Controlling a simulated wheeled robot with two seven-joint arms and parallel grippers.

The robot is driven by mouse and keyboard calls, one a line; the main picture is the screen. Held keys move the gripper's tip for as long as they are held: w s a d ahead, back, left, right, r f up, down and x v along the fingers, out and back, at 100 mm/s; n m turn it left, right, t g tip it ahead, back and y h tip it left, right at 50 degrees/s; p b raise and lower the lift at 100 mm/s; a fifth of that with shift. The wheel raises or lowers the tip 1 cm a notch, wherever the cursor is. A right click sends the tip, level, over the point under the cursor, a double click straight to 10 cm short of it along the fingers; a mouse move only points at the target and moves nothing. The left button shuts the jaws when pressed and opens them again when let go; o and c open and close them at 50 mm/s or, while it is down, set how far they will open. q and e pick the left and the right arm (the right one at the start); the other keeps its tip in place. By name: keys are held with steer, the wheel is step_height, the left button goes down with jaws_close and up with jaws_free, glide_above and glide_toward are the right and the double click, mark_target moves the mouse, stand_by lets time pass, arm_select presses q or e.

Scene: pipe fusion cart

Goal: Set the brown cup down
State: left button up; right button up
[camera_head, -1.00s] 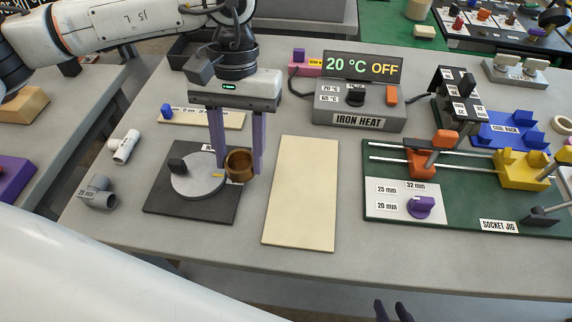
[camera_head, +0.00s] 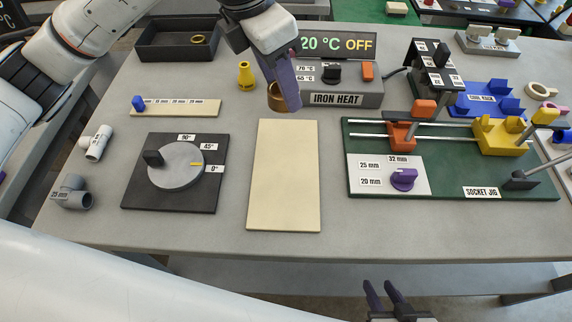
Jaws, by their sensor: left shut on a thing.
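The brown cup (camera_head: 276,99) is held in my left gripper (camera_head: 284,92), which is shut on it. The purple fingers hide part of the cup's right side. The cup is at the far end of the cream board (camera_head: 284,180), in front of the iron heat box's left end. I cannot tell whether its bottom touches anything. My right gripper (camera_head: 385,294) is at the bottom edge of the view, off the table's front edge, with its two dark fingers apart and nothing between them.
The iron heat box (camera_head: 350,88) stands just right of the cup. The dial plate (camera_head: 130,196) is left of the board and the green socket jig (camera_head: 440,186) right. The cream board is bare.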

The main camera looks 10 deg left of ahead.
arm_select(q)
steer(key=shift+w+d+r+n+y, duration=0.3)
steer(key=shift+n, duration=0.7)
steer(key=shift+f, duration=0.2)
glide_above(290, 134)
steer(key=shift+n, duration=0.3)
steer(key=f, duration=0.6)
steer(key=s+f, duration=0.1)
steer(key=f, duration=0.2)
steer(key=shift+a+p, duration=0.3)
steer(key=shift+a, duration=0.1)
steer(key=shift+f, duration=0.25)
steer(key=shift+f, duration=0.1)
steer(key=shift+f+b, duration=0.15)
steer(key=shift+b, duration=0.15)
steer(key=o, duration=1.1)
